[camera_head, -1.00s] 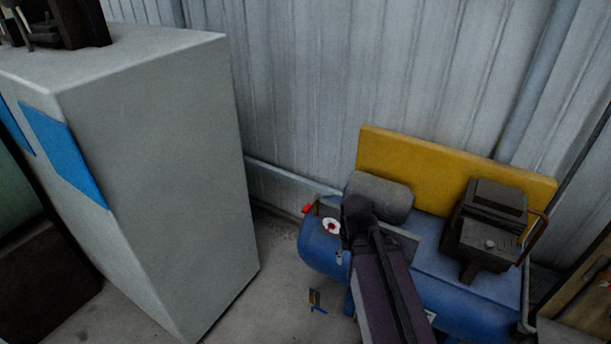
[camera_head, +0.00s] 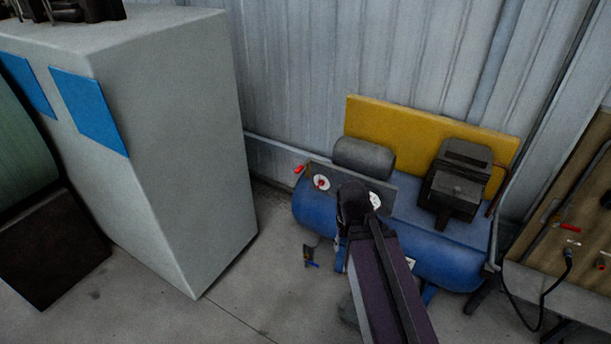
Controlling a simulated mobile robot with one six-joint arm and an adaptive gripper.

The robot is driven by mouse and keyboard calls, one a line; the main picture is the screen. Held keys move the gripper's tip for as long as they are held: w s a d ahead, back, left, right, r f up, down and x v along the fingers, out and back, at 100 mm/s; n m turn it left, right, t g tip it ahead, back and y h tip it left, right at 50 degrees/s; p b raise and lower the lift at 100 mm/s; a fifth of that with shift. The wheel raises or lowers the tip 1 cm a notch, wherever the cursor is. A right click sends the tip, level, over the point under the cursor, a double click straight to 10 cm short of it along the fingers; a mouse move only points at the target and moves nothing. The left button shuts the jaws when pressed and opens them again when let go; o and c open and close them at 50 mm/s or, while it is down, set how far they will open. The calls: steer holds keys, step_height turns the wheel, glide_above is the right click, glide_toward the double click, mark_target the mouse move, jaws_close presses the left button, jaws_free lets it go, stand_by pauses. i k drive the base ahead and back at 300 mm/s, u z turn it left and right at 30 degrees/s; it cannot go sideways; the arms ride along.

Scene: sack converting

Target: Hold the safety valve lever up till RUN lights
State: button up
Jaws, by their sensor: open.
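A blue compressor tank (camera_head: 320,213) stands against the wall. A small red piece (camera_head: 299,169) sticks up at the left end of its gauge panel; it may be the safety valve lever, but it is too small to be sure. My dark arm reaches up from the bottom, in front of the tank. My gripper (camera_head: 340,262) is mostly hidden beside and behind the arm; only a small grey part shows, right of and below the red piece and apart from it. No lit RUN lamp can be made out.
A small blue-handled fitting (camera_head: 311,264) is low at the left. A grey cabinet (camera_head: 180,150) stands left; a board with hoses (camera_head: 570,210) is right.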

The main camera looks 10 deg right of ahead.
mark_target(299, 169)
steer(key=k, duration=0.7)
steer(key=u, duration=0.45)
steer(key=i, duration=2.05)
steer(key=z, duration=0.35)
